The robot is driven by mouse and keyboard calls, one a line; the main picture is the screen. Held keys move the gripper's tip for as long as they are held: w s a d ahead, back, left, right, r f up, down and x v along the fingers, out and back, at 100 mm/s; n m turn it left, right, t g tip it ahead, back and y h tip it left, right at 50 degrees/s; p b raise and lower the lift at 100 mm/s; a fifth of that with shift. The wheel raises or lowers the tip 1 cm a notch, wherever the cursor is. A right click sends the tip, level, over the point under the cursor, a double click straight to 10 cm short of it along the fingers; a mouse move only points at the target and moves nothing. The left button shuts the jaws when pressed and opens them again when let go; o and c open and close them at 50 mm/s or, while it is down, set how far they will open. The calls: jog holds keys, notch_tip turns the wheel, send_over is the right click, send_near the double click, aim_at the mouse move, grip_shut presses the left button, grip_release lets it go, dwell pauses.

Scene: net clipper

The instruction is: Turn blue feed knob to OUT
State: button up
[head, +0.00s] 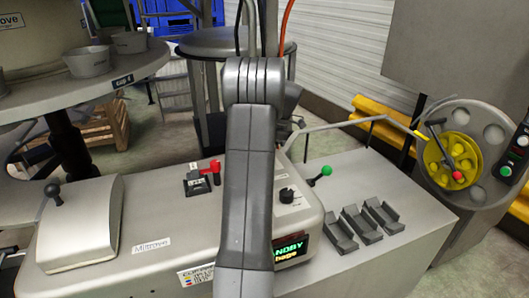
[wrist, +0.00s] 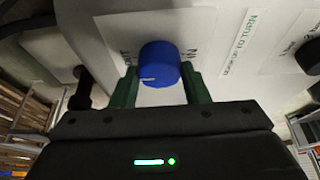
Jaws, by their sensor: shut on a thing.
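The blue feed knob (wrist: 160,64) is in the upper middle of the wrist view, on a pale panel (wrist: 105,30). A short white mark shows on its lower left edge. Dark lettering stands on either side of the knob; the left label is partly covered and I cannot read it surely. My gripper (wrist: 161,88) has one green finger at each side of the knob and is shut on it. In the head view my arm hides the knob and the gripper.
In the head view the console (head: 150,215) carries a red lever (head: 214,168), a black knob (head: 286,195) and a green-tipped lever (head: 326,171). A display (head: 290,250) reads STANDBY, partly hidden. A yellow wheel (head: 452,160) stands at right. In the wrist view another black knob (wrist: 309,56) is at right.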

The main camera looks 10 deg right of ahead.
jog(key=o, duration=1)
jog(key=shift+d, duration=0.1)
jog(key=shift+c, duration=0.2)
jog(key=v, duration=1.3)
jog(key=shift+r, duration=0.35)
jog(key=shift+d, duration=0.1)
jog(key=x, duration=1.3)
jog(key=shift+f, duration=0.4)
